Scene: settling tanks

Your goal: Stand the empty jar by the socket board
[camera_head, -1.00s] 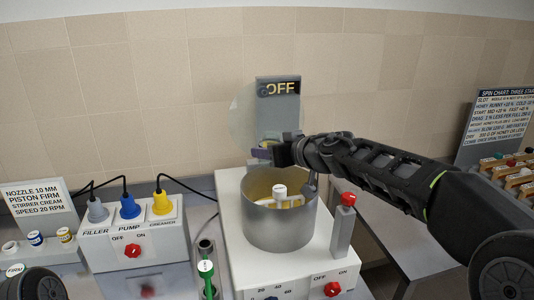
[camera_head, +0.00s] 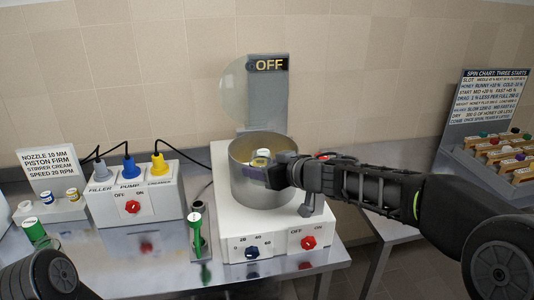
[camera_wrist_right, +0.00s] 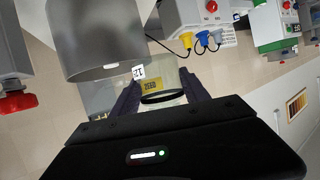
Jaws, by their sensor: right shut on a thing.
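My right gripper (camera_head: 274,176) is shut on a clear jar with a yellow label (camera_wrist_right: 152,86); the jar sits between its fingers (camera_wrist_right: 160,98) in the right wrist view, with a dark ring at the near end. In the head view the gripper overlaps the front right of the metal pot and mostly hides the jar. The socket board (camera_head: 160,205), a white box with grey, blue and yellow plugs and a red knob, stands to the left, well apart from the gripper. My left gripper is out of view.
The metal pot (camera_head: 252,194) stands on a white machine with a red knob (camera_head: 308,242) and an OFF panel behind. Small jars are at far left. Clear steel table (camera_head: 150,265) lies before the board.

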